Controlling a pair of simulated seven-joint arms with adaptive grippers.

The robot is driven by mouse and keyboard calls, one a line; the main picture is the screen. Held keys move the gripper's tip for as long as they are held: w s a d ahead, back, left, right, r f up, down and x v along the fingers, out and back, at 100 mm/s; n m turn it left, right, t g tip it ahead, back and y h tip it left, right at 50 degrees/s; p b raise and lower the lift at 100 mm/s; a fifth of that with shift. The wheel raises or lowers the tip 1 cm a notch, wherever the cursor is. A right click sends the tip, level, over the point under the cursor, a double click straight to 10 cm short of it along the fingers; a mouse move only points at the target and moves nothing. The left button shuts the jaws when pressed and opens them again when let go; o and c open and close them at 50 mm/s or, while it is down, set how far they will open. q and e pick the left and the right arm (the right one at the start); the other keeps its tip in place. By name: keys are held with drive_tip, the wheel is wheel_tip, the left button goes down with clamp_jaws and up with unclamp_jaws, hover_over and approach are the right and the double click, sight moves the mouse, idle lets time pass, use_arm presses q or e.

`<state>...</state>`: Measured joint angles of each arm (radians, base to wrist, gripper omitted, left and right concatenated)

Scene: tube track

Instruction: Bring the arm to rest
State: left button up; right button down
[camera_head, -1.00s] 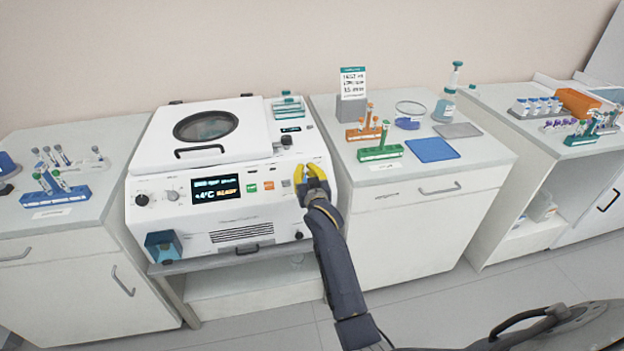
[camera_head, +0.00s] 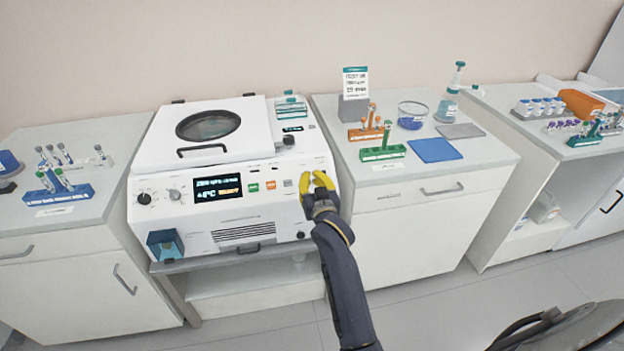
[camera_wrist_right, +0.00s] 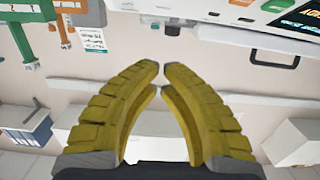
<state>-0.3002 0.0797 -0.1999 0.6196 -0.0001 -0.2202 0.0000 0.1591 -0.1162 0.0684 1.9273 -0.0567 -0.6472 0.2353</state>
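My right gripper (camera_head: 313,175) has yellow curved fingers. In the head view it is in front of the right front edge of the white lab machine (camera_head: 268,228), to the right of its buttons. In the right wrist view the fingertips (camera_wrist_right: 161,70) almost meet, with only a narrow gap and nothing held between them. The machine's lid (camera_head: 250,125) is down, and its display (camera_head: 218,188) is lit. My left gripper does not show.
On the right cabinet are a green tube rack (camera_head: 383,153), an orange rack (camera_head: 366,133), a blue mat (camera_head: 434,150) and a glass dish (camera_head: 412,115). A blue rack (camera_head: 58,194) is on the left cabinet. Floor shows in front of the cabinets.

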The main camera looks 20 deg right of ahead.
drive_tip(key=a+f+n+g+y, duration=0.1)
drive_tip(key=a+f+g, duration=0.15)
drive_tip(key=f, duration=0.95)
drive_tip(key=a+f+n+g+y, duration=0.1)
drive_tip(key=a+f+n+y, duration=0.15)
drive_tip(key=f, duration=0.95)
drive_tip(key=s+a+f+g, duration=0.1)
drive_tip(key=s+f+g, duration=0.1)
drive_tip(key=s+f, duration=0.7)
drive_tip(key=s+a+f+g, duration=0.15)
drive_tip(key=s+f, duration=0.35)
drive_tip(key=f, duration=0.8)
drive_tip(key=s+d+f+n+g, duration=0.1)
drive_tip(key=s+f+g, duration=0.1)
drive_tip(key=s+f, duration=0.75)
drive_tip(key=s+d+f+g, duration=0.1)
drive_tip(key=s+f+g, duration=0.1)
drive_tip(key=s+f, duration=0.75)
drive_tip(key=s+d+f+g, duration=0.2)
drive_tip(key=s, duration=1.3)
drive_tip(key=s+d+f+n+g, duration=0.1)
drive_tip(key=s+d+f+g, duration=0.1)
drive_tip(key=s, duration=1.4)
drive_tip(key=shift+d+g+h, duration=0.35)
drive_tip(key=shift+d+g, duration=0.05)
drive_tip(key=shift+d, duration=0.25)
